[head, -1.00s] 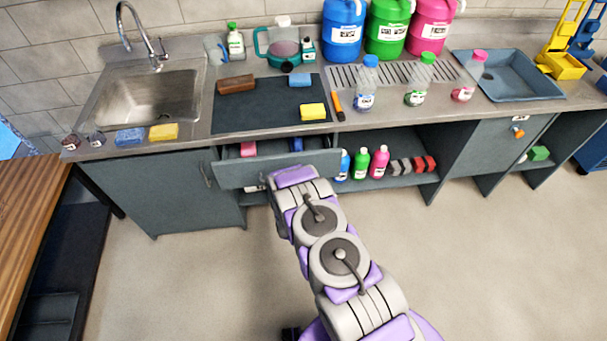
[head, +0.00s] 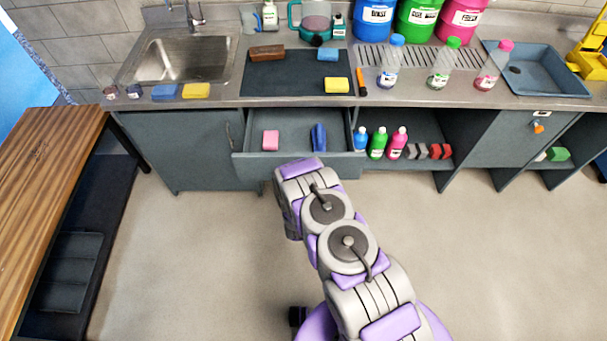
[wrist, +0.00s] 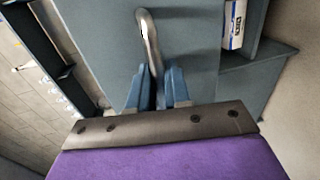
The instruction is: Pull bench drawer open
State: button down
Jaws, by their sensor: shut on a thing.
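The bench drawer (head: 262,162) is pulled out under the worktop in the head view. A pink block (head: 270,140) and a blue item (head: 318,137) lie inside it. In the wrist view, my gripper (wrist: 160,75) is shut on the drawer's curved metal handle (wrist: 149,30), with a blue finger on each side of it. The drawer's grey front (wrist: 100,30) fills much of that view. In the head view, my arm hides the gripper and the handle.
The worktop (head: 215,98) above holds a sink (head: 185,58), sponges and bottles. Several small bottles (head: 378,143) stand on the open shelf right of the drawer. A wooden table (head: 45,185) stands at left. The floor in front is clear.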

jog(key=shift+s+d+f, duration=0.1)
jog(key=shift+d+f, duration=0.05)
jog(key=shift+f, duration=0.05)
jog(key=c, duration=1.3)
grip_release()
jog(key=shift+f, duration=0.1)
jog(key=p+v, duration=0.1)
jog(key=v, duration=1.6)
